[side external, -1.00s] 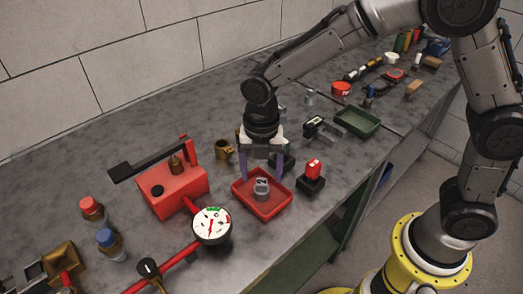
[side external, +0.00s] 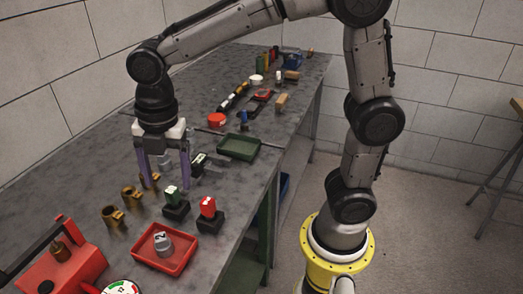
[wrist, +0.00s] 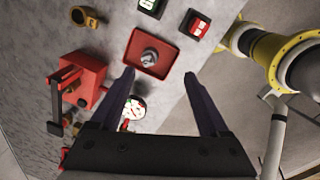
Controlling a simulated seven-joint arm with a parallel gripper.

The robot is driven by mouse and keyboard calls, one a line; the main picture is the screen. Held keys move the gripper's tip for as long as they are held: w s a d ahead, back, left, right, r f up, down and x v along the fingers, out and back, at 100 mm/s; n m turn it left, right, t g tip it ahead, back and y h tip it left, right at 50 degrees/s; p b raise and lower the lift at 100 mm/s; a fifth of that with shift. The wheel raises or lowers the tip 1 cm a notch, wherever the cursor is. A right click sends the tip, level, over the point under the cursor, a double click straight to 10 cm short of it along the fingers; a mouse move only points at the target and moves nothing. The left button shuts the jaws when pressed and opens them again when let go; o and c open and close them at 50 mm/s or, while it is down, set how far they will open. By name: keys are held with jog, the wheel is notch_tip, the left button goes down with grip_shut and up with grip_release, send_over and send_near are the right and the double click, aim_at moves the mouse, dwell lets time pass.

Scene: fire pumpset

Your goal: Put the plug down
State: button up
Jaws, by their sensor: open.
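The grey plug (side external: 163,243), marked with a 2, sits in the red tray (side external: 143,258) near the bench's front edge. In the wrist view the plug (wrist: 149,56) lies inside the red tray (wrist: 135,62), beyond my fingertips. My gripper (side external: 168,184) is open and empty. It hangs above the bench, behind the tray and clear of it. In the wrist view its two fingers (wrist: 164,74) are spread wide with nothing between them.
A red pump box (side external: 65,268) with a gauge (side external: 122,288) is at front left. A green tray (side external: 238,147) lies further back.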

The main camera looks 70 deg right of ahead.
jog(key=s+d+r+m+t, duration=0.1)
jog(key=s+d+m+t, duration=0.1)
jog(key=s+d+m, duration=0.4)
jog(key=s+d+r+m+t, duration=0.1)
jog(key=s+d+m+t, duration=0.1)
jog(key=s+d+m, duration=0.4)
jog(key=s+m, duration=0.5)
jog(key=m, duration=0.5)
jog(key=shift+t, duration=0.3)
